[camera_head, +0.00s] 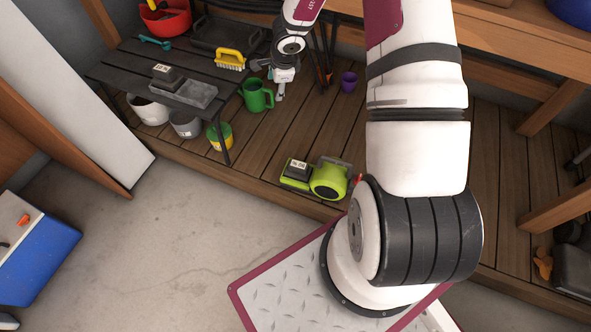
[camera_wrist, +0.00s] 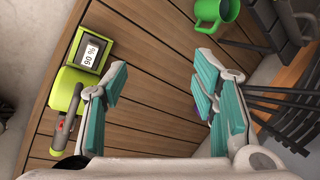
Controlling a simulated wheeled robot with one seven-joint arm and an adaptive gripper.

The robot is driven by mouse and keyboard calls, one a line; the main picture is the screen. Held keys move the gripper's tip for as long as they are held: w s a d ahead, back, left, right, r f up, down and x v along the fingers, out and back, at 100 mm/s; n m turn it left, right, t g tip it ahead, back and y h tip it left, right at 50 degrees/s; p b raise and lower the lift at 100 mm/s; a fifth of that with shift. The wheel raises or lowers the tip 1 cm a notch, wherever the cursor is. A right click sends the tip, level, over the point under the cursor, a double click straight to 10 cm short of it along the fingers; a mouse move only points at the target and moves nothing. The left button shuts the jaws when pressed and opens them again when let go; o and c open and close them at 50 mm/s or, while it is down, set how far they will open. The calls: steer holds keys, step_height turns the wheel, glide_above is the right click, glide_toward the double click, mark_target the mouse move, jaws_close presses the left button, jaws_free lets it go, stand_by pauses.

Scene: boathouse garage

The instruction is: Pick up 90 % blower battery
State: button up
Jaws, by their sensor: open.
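The blower battery is a dark block with a white label reading "90 %" (camera_wrist: 89,50), upside down in the wrist view. My gripper (camera_head: 283,84) is above the deck near the bench, behind the blower in that view. In the wrist view my gripper (camera_wrist: 162,72) is open and empty, with the battery beyond and left of the left finger.
A dark bench (camera_head: 205,55) holds a labelled dark block (camera_head: 166,77), a grey tray (camera_head: 196,93) and a yellow brush (camera_head: 231,59). A green watering can (camera_head: 257,96) and purple cup (camera_head: 348,82) stand on the deck. Bare deck lies between my gripper and the blower.

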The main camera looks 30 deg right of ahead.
steer(key=s+d+f+m+g+b, duration=0.2)
steer(key=s+f+m, duration=0.15)
steer(key=f, duration=0.95)
steer(key=m+g+b, duration=0.2)
steer(key=m+g, duration=0.1)
glide_above(298, 164)
step_height(298, 164, down, 9)
steer(key=shift+n, duration=0.25)
steer(key=f+b, duration=0.1)
steer(key=f, duration=0.1)
steer(key=f+b, duration=0.1)
steer(key=f, duration=0.2)
steer(key=f+b, duration=0.1)
steer(key=f, duration=0.2)
steer(key=shift+s+a, duration=0.15)
steer(key=shift+s, duration=0.2)
steer(key=shift+w+f+b, duration=0.15)
steer(key=shift+f+b, duration=1.8)
steer(key=shift+f, duration=1)
steer(key=shift+r, duration=0.1)
jaws_close()
